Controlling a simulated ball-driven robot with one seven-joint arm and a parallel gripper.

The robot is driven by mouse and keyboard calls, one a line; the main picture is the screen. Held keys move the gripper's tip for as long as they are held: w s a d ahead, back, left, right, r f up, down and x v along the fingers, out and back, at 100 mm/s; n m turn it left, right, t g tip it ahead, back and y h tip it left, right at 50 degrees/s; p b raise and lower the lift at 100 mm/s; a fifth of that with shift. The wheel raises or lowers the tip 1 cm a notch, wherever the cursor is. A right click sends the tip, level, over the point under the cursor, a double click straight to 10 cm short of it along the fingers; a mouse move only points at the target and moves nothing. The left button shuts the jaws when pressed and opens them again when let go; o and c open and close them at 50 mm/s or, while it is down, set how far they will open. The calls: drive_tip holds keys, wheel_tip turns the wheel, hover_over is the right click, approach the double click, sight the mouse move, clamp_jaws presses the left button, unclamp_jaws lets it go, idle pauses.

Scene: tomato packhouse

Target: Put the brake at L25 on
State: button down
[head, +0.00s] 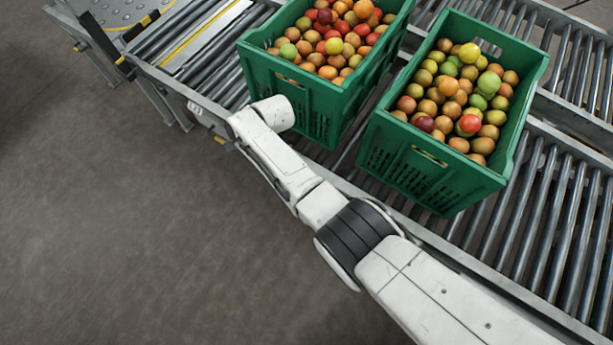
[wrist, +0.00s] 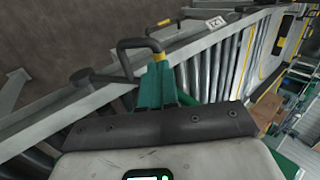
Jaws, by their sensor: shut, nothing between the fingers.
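A dark bent lever (wrist: 128,44) with a yellow band shows in the wrist view, at the conveyor's side rail. A small white label (wrist: 216,22) with dark marks sits on the rail beyond it; I cannot read it fully. It also shows in the head view (head: 195,107). My gripper (wrist: 159,66) has its teal fingers shut and empty. Their tips are at the yellow-banded end of the lever; I cannot tell whether they touch it. In the head view the gripper is hidden behind my arm's end, beside the conveyor edge.
Two green crates of tomatoes stand on the roller conveyor, one left (head: 300,98) and one right (head: 400,165), close to my arm. A ball-topped table (head: 120,12) joins the conveyor at the upper left. The floor (head: 120,230) at left is clear.

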drive_tip(key=shift+w+a+f+b, duration=0.4)
drive_tip(key=shift+a+b, duration=0.1)
drive_tip(key=shift+b, duration=0.35)
drive_tip(key=p+v, duration=0.7)
drive_tip(key=v, duration=0.7)
drive_tip(key=shift+w+a+r+p, duration=0.3)
drive_tip(key=shift+a+r+p, duration=0.05)
drive_tip(key=shift+r, duration=0.1)
